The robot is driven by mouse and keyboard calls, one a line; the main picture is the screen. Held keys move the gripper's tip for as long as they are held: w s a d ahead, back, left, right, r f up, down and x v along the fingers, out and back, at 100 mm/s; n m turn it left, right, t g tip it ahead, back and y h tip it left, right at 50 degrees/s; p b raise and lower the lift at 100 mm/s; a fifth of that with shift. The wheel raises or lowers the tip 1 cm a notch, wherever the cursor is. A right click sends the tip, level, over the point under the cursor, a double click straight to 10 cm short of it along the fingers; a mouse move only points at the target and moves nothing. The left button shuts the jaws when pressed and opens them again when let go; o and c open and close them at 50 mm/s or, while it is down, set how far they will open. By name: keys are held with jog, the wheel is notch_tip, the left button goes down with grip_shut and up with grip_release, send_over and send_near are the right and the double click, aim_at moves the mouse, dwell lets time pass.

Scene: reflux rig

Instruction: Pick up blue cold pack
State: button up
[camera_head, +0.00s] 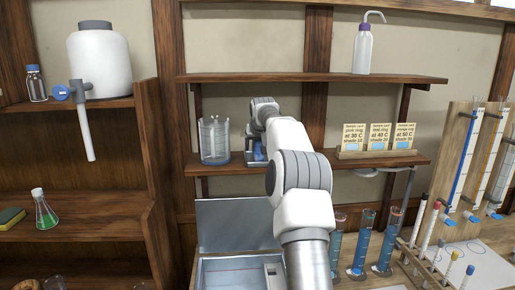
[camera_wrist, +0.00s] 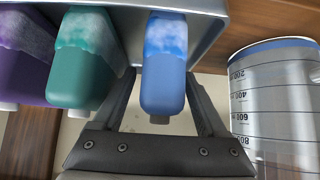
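The blue cold pack (camera_wrist: 164,78) is frosted at one end and stands in a grey metal holder (camera_wrist: 218,38) in the wrist view. My gripper (camera_wrist: 160,86) is open, with one finger on each side of the blue pack and small gaps apparent between. Whether either finger touches it I cannot tell. A green pack (camera_wrist: 82,62) and a purple pack (camera_wrist: 26,58) stand beside it in the same holder. In the head view my arm hides the gripper and most of the holder; a bit of blue (camera_head: 259,152) shows on the middle shelf left of the arm.
A clear graduated beaker (camera_head: 214,141) stands left of the arm on the shelf, close to my gripper in the wrist view (camera_wrist: 275,110). Label cards (camera_head: 379,138) stand to the right. An upper shelf (camera_head: 310,78) with a wash bottle (camera_head: 363,50) is above.

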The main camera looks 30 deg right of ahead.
grip_shut()
jog(key=shift+r, duration=0.15)
dwell(0.4)
jog(key=shift+s+a+r, duration=0.1)
jog(key=shift+r, duration=0.45)
notch_tip(320, 180, up, 6)
jog(key=shift+f+p, duration=0.2)
jog(key=shift+p, duration=0.8)
jog(key=s+a+b, duration=0.4)
jog(key=s+b, duration=0.1)
jog(key=s, duration=0.4)
jog(key=s+a+b, duration=0.4)
jog(key=s+b, duration=0.2)
jog(key=s, duration=0.2)
jog(key=shift+s+a, duration=0.25)
jog(key=shift+s, duration=0.15)
